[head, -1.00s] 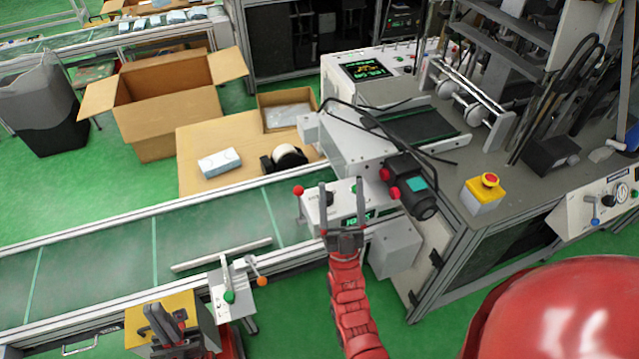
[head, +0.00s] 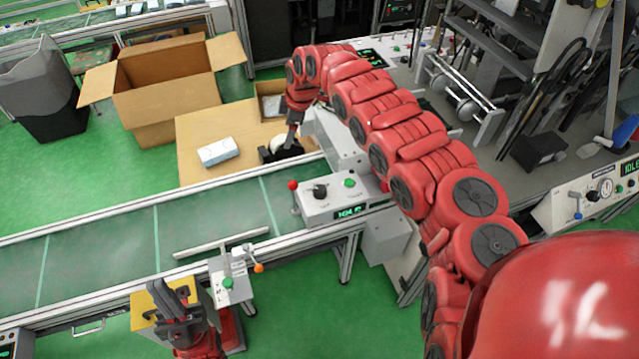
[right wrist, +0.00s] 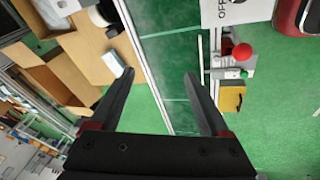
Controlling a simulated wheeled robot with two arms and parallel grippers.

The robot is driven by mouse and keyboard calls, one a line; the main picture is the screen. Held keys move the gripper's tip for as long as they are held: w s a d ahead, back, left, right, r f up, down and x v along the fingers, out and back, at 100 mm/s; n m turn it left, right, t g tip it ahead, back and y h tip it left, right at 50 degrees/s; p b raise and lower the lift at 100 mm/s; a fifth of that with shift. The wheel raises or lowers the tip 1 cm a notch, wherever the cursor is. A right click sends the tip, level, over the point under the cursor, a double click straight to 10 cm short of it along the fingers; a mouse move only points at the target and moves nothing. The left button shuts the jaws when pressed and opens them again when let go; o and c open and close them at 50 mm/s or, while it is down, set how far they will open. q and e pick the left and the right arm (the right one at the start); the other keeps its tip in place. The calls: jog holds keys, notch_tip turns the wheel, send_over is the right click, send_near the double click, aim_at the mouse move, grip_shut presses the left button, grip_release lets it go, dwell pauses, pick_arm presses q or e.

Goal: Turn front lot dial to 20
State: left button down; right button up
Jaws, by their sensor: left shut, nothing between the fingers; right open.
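The white control box (head: 345,204) stands at the conveyor's near edge, with a black dial (head: 320,190), a green button (head: 349,182) and a lit green display (head: 351,211). The display is too small to read surely. My right arm reaches over from the right, and its gripper (head: 292,138) hangs beyond the box, over the far side of the belt. In the right wrist view the right gripper (right wrist: 152,100) is open and empty; a white panel (right wrist: 238,8) marked OFF shows at the top. My left gripper (head: 180,315) is shut and empty at lower left, apart from the dial.
A lever stand (head: 230,283) is near my left gripper. Behind the belt are a wooden table (head: 195,175), an open carton (head: 165,105) and a tape dispenser. A machine bench fills the right.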

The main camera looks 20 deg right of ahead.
aim_at(320, 189)
jog(key=s+d+r+n+g+h, duration=0.2)
jog(key=s+d+r+g, duration=0.15)
jog(key=s+d, duration=0.4)
jog(key=s+f+p, duration=0.1)
jog(key=f, duration=0.4)
jog(key=a+f+p, duration=0.1)
jog(key=f+p, duration=0.1)
jog(key=f, duration=0.4)
jog(key=s+a+f+p, duration=0.1)
jog(key=f, duration=0.4)
jog(key=shift+s+a+f+p, duration=0.15)
jog(key=shift+s+a+p, duration=0.1)
jog(key=shift+s+p, duration=0.05)
jog(key=shift+d+f, duration=0.15)
jog(key=shift+f, duration=0.55)
grip_shut()
jog(key=shift+m, duration=0.3)
